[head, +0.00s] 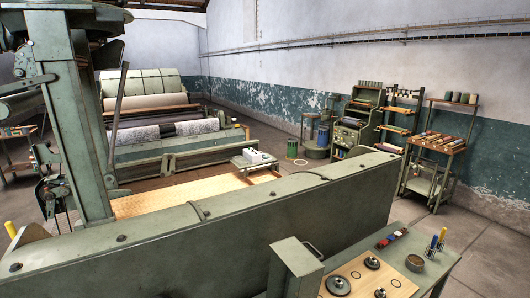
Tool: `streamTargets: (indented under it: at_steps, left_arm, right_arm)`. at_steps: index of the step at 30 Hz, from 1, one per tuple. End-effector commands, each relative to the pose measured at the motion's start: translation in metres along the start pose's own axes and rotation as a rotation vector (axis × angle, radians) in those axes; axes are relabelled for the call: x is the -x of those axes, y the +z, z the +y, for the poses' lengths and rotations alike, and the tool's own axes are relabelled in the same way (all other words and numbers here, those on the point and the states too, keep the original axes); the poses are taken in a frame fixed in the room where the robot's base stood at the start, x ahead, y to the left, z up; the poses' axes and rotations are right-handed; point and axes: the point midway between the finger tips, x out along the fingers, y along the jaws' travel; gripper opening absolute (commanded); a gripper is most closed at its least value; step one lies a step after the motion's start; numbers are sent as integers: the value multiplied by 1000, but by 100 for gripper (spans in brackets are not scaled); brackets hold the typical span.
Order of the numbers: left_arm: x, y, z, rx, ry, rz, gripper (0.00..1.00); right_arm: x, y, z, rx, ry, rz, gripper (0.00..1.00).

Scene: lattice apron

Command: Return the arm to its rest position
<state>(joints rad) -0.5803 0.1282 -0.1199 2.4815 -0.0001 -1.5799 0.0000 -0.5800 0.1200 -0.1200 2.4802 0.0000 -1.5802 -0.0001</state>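I see no gripper that I can make out in the head view, and no arm that I can clearly tell as mine. A tall green upright stands at the left, with dark linkages and wheel-like parts beside it. I cannot tell whether any of these parts belong to me. A pale slatted wooden surface (180,194) lies behind the long green beam (220,225). The beam hides part of it. Nothing held is visible.
A green bench (437,262) at the lower right bears a wooden board (349,273) with round metal pieces, a small bowl (414,263) and upright tools. Shelves and a rack (436,140) with spools stand by the wall. Open floor (490,248) lies at the right.

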Motion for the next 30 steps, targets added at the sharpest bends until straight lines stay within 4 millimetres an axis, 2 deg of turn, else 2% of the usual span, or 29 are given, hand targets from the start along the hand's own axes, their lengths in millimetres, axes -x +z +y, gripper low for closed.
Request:
streamTargets:
  at_steps: [1, 6, 10, 14, 17, 23, 26, 30]
  left_arm:
    - [30, -10, -1, 0, 0, 0, 43]
    - [64, -21, -2, 3, 3, 1, 43]
    - [79, -26, -1, 8, 7, 1, 43]
    - [81, -27, 0, 13, 10, 2, 43]
    - [74, -25, 0, 13, 10, 2, 43]
    - [39, -13, 1, 12, 9, 1, 43]
    - [13, -5, 2, 10, 8, 0, 43]
    - [-32, 10, 3, 5, 4, -1, 43]
  right_arm:
    - [30, -10, 1, 0, 0, 0, 64]
    - [64, -20, 2, 0, 0, 0, 64]
    - [78, -25, 3, 0, 0, 0, 64]
    - [81, -26, 3, 0, 0, 0, 64]
    - [74, -24, 3, 0, 0, -1, 64]
    - [39, -12, 1, 0, 0, -1, 64]
    - [13, -4, 0, 0, 0, -1, 64]
    - [-32, 10, -1, 0, 0, -1, 64]
